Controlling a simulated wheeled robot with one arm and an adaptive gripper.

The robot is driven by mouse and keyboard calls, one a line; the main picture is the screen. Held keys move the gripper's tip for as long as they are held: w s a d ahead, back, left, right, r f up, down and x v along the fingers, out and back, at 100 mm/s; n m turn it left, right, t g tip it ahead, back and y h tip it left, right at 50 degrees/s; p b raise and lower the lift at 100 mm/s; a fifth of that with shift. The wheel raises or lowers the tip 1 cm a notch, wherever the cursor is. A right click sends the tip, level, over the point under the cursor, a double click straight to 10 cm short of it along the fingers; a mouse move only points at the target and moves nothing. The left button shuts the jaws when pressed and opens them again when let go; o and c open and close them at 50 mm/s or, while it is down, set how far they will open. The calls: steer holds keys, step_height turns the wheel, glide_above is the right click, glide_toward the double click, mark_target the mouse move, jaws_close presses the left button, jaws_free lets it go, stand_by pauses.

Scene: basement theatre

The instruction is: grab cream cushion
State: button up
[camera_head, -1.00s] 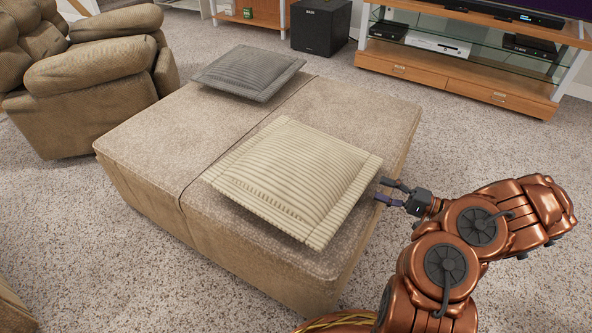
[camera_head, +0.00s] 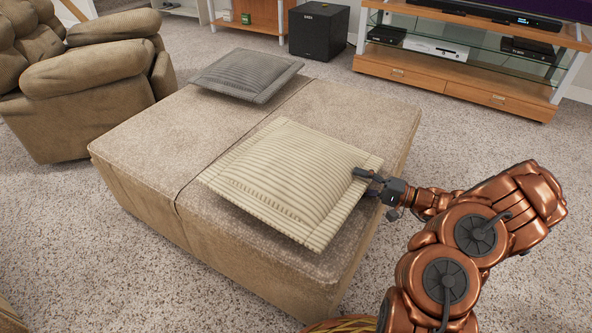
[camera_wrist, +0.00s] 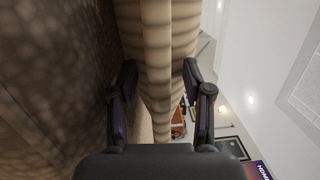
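The cream cushion (camera_head: 285,180), ribbed with a flat border, lies on the near half of the tan ottoman (camera_head: 160,135). Its right corner sticks out toward my gripper (camera_head: 366,180). In the head view one finger lies over the cushion's right edge; the other is mostly hidden below it. In the wrist view, the cushion's edge (camera_wrist: 158,50) stands between the two fingers of my gripper (camera_wrist: 160,75), which are spread apart, one on each side. The fingers are close to the fabric; firm contact is not clear. The cushion rests flat and is not lifted.
A grey cushion (camera_head: 247,75) lies on the ottoman's far half. A brown armchair (camera_head: 95,85) stands at left. A black speaker (camera_head: 319,30) and a wooden TV stand (camera_head: 470,85) stand behind. Carpet (camera_head: 480,135) is clear to the right of the ottoman.

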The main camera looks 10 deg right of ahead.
jaws_close()
stand_by(0.3)
